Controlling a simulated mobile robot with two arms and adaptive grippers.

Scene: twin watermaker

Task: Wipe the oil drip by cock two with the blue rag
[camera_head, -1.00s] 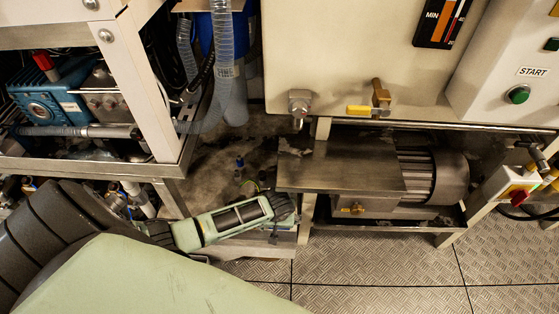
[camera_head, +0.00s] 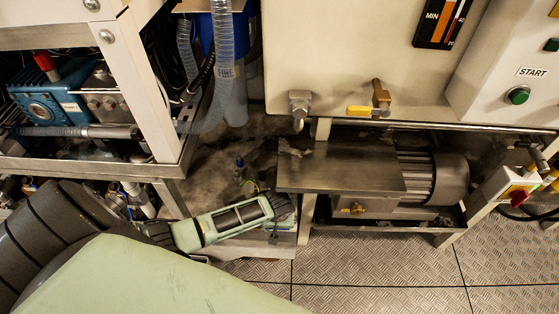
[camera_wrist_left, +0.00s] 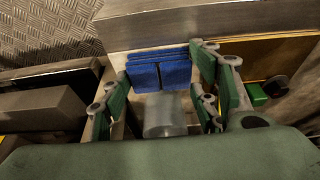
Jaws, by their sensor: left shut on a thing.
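The blue rag (camera_wrist_left: 160,72) shows in the left wrist view as a folded blue pad. It sits between the green fingers of my left gripper (camera_wrist_left: 161,85), which is shut on it. A grey metal edge lies just beyond the rag. In the head view my left forearm (camera_head: 235,219) reaches in from the left, its dark wrist close to the left end of the steel plate; the fingers and rag are hidden there. Two brass cocks show: one with a yellow handle (camera_head: 380,97) on the cream panel, one low (camera_head: 355,209) under the plate. I cannot make out the oil drip. My right gripper is out of view.
The steel plate (camera_head: 340,170) and the motor (camera_head: 437,178) stand right of my left wrist. A white frame post (camera_head: 150,90) and hoses (camera_head: 222,65) stand above it. Open chequered floor (camera_head: 370,270) lies at the front right.

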